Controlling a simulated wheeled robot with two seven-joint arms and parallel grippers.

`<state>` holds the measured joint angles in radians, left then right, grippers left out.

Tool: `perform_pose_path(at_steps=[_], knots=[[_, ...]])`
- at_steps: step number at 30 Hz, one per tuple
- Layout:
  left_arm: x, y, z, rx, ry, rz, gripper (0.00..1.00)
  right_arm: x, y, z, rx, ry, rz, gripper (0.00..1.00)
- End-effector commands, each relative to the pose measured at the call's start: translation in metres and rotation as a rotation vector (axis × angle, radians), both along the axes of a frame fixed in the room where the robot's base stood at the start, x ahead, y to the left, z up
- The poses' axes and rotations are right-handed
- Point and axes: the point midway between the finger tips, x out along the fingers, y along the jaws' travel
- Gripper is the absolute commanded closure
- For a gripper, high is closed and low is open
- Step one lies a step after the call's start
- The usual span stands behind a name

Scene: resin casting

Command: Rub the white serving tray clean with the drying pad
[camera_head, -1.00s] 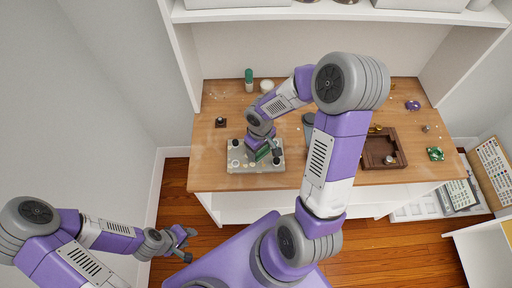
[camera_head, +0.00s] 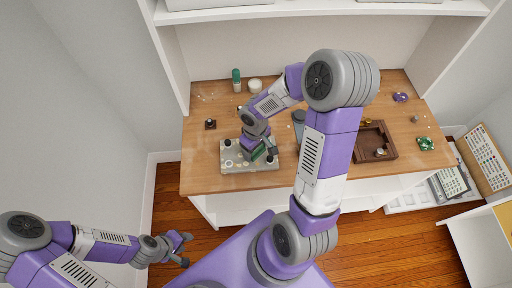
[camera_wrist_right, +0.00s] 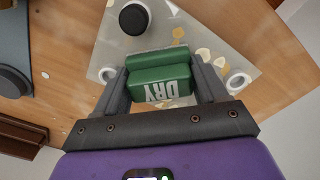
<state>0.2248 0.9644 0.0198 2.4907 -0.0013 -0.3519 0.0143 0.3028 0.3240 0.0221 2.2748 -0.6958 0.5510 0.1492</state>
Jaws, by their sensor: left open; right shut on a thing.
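The serving tray (camera_head: 234,168), pale grey-white, lies flat near the front left of the wooden worktop. Yellowish and pale blotches show on it in the wrist view (camera_wrist_right: 105,48). My right gripper (camera_head: 260,150) is over the tray, shut on the green drying pad (camera_head: 258,154). In the wrist view the pad (camera_wrist_right: 160,90) reads "DRY" and sits between the two fingers. It is at the tray's surface, though the fingers and pad hide whether it touches. My left gripper (camera_head: 181,248) is open and empty, low over the floor, away from the worktop.
A black round-topped item (camera_wrist_right: 134,18) and white rings (camera_wrist_right: 238,81) are on the tray. A brown wooden tray (camera_head: 388,154), a green gem-like piece (camera_head: 426,144) and a purple piece (camera_head: 400,97) lie to the right. A green-capped bottle (camera_head: 236,80) stands at the back.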

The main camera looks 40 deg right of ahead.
Motion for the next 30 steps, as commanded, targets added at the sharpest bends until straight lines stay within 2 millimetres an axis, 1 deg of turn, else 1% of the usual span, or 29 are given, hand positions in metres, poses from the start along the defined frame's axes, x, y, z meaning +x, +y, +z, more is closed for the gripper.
perform_pose_path(at_steps=[9, 23, 30], knots=[[0.0, 0.0, -0.014, 0.0, 0.0, 0.0, 0.57, 0.013, 0.022, -0.004, 0.001, -0.001, 0.002, 0.7], [0.0, 0.0, -0.015, 0.0, 0.0, 0.0, 0.57, 0.015, 0.028, -0.004, 0.003, 0.002, 0.002, 0.7], [0.0, 0.0, -0.021, 0.0, 0.0, 0.0, 0.57, 0.024, 0.044, -0.004, 0.004, 0.003, 0.003, 0.7]])
